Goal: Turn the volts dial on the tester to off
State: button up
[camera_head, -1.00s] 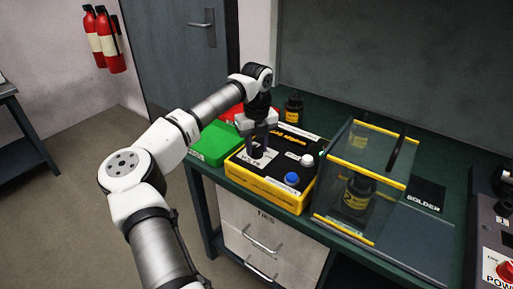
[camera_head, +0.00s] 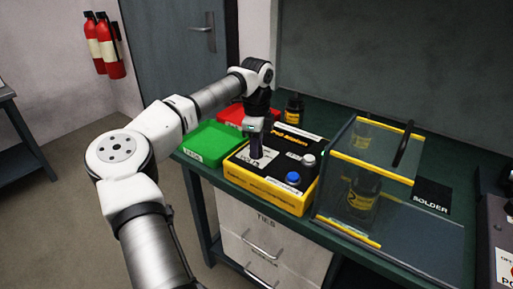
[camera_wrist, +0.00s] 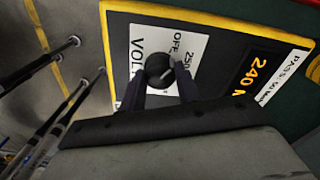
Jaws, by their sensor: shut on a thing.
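The tester (camera_head: 268,190) is a black-topped box with yellow sides on the green bench. Its volts dial (camera_wrist: 160,70) is a round dark knob on a white label (camera_wrist: 178,48) reading "VOL…", "OFF" and "250" in the wrist view. My gripper (camera_head: 256,152) points down over the left part of the tester. In the wrist view my gripper (camera_wrist: 168,88) has its two dark fingers shut on the dial, one on each side. The dial's pointer direction is hard to tell.
A blue button (camera_head: 293,178) and a light grey knob (camera_head: 308,160) stand on the tester's right part. A green tray (camera_head: 208,142) and a red tray (camera_head: 230,114) lie left and behind. A clear yellow-edged case (camera_head: 365,180) stands close on the right.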

jog(key=shift+n+b, duration=0.4)
jog(key=shift+n, duration=0.8)
jog(key=o, duration=1)
notch_tip(320, 180, up, 14)
jog(key=shift+f+b, duration=0.1)
jog(key=shift+b, duration=0.2)
